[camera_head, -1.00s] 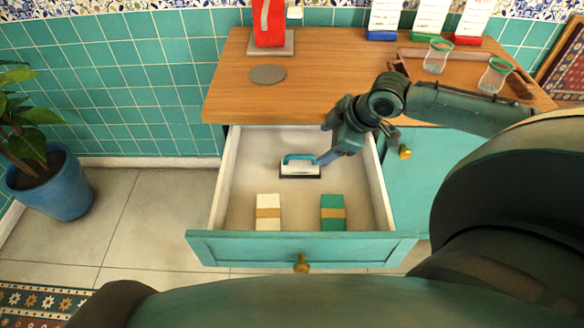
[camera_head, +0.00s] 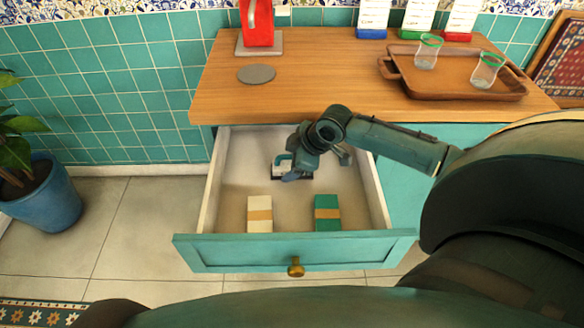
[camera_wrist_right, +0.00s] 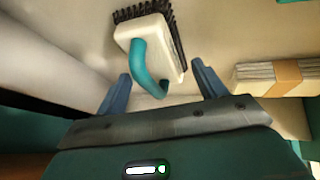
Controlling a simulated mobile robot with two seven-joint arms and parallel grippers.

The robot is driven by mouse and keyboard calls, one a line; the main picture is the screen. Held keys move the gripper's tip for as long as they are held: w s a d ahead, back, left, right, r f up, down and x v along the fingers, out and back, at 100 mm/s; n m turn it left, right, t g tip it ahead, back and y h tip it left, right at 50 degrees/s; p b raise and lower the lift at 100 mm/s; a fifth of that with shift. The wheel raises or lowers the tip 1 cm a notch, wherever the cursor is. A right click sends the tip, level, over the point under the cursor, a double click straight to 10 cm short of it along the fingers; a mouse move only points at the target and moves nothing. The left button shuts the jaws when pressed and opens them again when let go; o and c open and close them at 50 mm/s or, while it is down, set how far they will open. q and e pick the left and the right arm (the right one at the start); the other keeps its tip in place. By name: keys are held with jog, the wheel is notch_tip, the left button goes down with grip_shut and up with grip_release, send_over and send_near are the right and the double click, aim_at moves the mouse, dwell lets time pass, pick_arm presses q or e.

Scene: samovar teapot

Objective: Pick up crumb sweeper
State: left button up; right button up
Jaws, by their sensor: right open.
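The crumb sweeper (camera_head: 279,168) lies in the open drawer, towards its back, partly hidden by my right gripper (camera_head: 290,166) in the head view. In the right wrist view the crumb sweeper (camera_wrist_right: 157,46) shows a white body, black bristles and a teal loop handle. My right gripper (camera_wrist_right: 163,88) is open, with its two blue fingers on either side of the handle's near end. I cannot tell whether a finger touches it. My left gripper does not show.
The open drawer (camera_head: 210,198) also holds a white bundle (camera_head: 259,208) and a green bundle (camera_head: 327,206) near its front.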

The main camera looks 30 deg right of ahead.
aim_at(305, 180)
jog(key=shift+c, duration=0.5)
jog(key=c, duration=1)
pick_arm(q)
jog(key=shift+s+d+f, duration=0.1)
pick_arm(e)
jog(key=shift+r, duration=0.1)
jog(key=shift+r, duration=0.55)
jog(key=s, duration=0.1)
jog(key=s+d, duration=0.1)
jog(key=s+p, duration=0.1)
jog(key=shift+s+d, duration=0.25)
jog(key=shift+d, duration=0.1)
pick_arm(q)
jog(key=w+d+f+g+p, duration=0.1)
jog(key=p, duration=0.1)
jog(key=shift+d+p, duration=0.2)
jog(key=shift+p, duration=0.2)
pick_arm(e)
notch_tip(305, 180, up, 14)
jog(key=shift+f, duration=0.1)
